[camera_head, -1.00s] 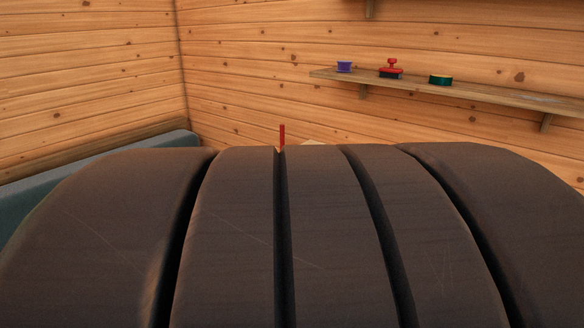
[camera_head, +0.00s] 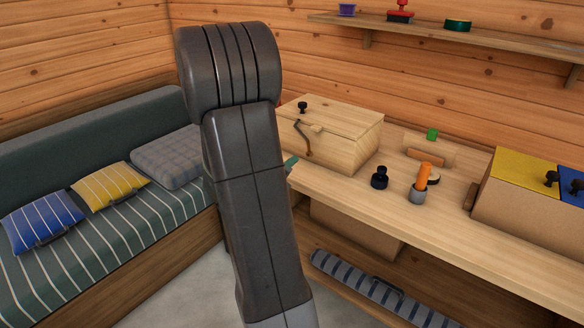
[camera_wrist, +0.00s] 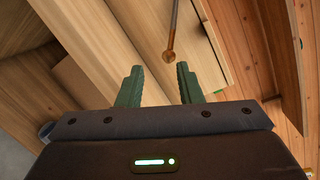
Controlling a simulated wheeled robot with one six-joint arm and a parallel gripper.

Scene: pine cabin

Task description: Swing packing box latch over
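The packing box (camera_head: 350,147) is a pale wooden box with a shut lid and a black knob, on the left end of the workbench. Its latch (camera_head: 302,138) is a thin brown rod with a bend, hanging down the front face. In the wrist view the latch (camera_wrist: 171,40) comes down from the top edge, its rounded end just beyond my fingertips. My gripper (camera_wrist: 157,70) is open, its two green fingers apart with nothing between them. In the head view my arm hides most of it; a green fingertip shows by the box's lower left corner.
The workbench (camera_head: 450,230) holds a black knobbed piece (camera_head: 379,177), a grey cup with an orange handle (camera_head: 420,188) and a box with yellow and blue lids (camera_head: 510,195). A cushioned bench (camera_head: 100,235) stands left. A shelf (camera_head: 470,40) runs above.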

